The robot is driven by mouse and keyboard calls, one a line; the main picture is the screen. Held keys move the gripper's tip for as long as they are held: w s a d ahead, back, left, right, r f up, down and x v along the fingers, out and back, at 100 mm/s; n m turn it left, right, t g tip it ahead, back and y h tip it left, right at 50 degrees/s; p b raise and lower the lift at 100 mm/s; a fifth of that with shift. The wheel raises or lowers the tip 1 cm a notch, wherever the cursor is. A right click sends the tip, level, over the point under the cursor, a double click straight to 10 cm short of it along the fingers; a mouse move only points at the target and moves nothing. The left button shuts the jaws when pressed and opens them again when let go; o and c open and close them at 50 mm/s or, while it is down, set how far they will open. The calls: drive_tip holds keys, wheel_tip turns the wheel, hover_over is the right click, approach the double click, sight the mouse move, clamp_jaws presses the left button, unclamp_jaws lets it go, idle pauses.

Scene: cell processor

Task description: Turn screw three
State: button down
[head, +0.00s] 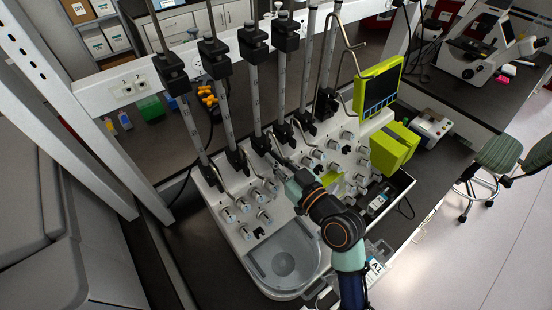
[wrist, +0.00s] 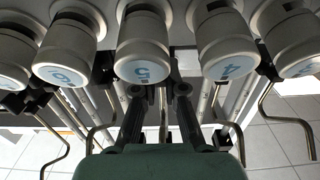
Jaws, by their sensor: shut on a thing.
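A row of round white knobs with blue labels crosses the top of the wrist view. The middle one, marked 5 (wrist: 145,50), stands just above my gripper's (wrist: 160,88) fingertips. A knob marked 6 (wrist: 65,60) is to its left and one marked 4 (wrist: 228,55) to its right, labels upside down. The labels of the cut-off outer knobs are hard to read, and I cannot pick out screw three. In the head view, my gripper (head: 284,174) reaches in among the knobs on the white machine (head: 235,245). Its fingers are shut with a gap between them; what they hold is hidden.
Upright posts with black clamps (head: 253,40) and bent metal tubes rise behind the knobs. A yellow-green screen (head: 379,88) and yellow-green box (head: 388,152) stand at the right. A clear round basin (head: 285,262) is at the front. Neighbouring knobs crowd my gripper.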

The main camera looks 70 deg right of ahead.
drive_tip(key=c, duration=1.5)
unclamp_jaws()
drive_tip(key=shift+s, duration=0.1)
drive_tip(key=v, duration=1.2)
